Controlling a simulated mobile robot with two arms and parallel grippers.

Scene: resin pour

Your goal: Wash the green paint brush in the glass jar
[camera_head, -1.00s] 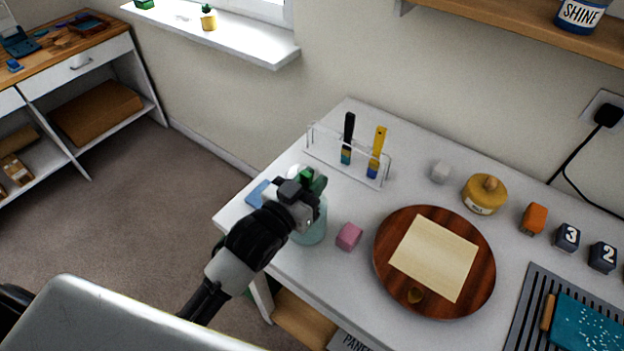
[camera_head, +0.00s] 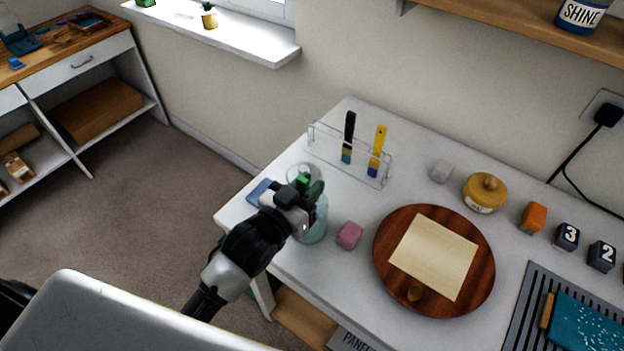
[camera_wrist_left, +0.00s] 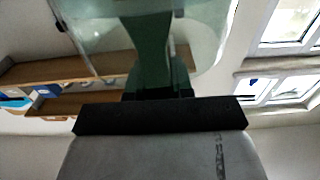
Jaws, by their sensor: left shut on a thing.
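The glass jar (camera_head: 316,226) stands near the table's left edge, pale teal at its lower part. My left gripper (camera_head: 298,196) is at the jar and hides much of it. It is shut on the green paint brush (camera_head: 316,189), of which only short green parts show beside the fingers. In the left wrist view the green brush (camera_wrist_left: 150,45) rises from the dark gripper edge, with clear glass around or in front of it. The bristles are hidden, so I cannot tell how deep they sit in the jar. My right gripper is not in view.
A clear rack (camera_head: 318,147) behind the jar holds a black brush (camera_head: 349,128) and a yellow brush (camera_head: 379,140). A pink cube (camera_head: 349,236) sits close right of the jar. A round wooden board (camera_head: 384,264) with paper (camera_head: 434,257) lies further right. A blue item (camera_head: 260,191) lies left.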

